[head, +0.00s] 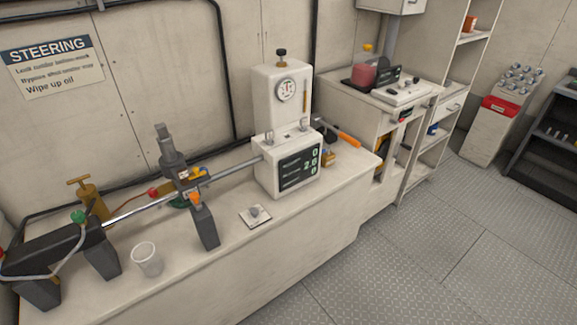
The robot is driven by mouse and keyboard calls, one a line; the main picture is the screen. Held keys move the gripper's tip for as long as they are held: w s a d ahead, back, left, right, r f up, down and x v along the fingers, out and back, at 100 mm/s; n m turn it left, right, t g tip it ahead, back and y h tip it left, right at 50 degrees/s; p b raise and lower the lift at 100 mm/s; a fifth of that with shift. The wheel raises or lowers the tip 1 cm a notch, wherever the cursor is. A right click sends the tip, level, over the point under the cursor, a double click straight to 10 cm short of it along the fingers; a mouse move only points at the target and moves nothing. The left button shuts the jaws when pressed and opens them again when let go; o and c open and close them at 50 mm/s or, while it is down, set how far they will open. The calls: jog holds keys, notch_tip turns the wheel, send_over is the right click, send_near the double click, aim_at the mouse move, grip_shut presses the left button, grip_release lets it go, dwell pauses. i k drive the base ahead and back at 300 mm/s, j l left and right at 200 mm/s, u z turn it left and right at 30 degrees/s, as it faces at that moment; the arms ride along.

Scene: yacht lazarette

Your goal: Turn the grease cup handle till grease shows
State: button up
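The long metal rod (135,211) runs from the dark cylinder (50,249) at left towards a white box unit with a dial (285,92). My gripper is not in view.
The white bench (215,270) also holds a clear cup (147,259), a dark upright block (205,228), a small plate with a grey knob (255,214) and an orange-handled tool (348,138). A steering sign (52,67) hangs above. The metal floor (430,250) at right is clear.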

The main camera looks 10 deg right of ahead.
aim_at(79, 179)
jog(key=i+j+z, duration=0.15)
jog(key=j, duration=0.65)
jog(key=i+j+z, duration=0.2)
jog(key=j, duration=0.6)
jog(key=i+j+z, duration=0.15)
jog(key=j, duration=0.65)
jog(key=j+z, duration=0.15)
jog(key=j, duration=0.65)
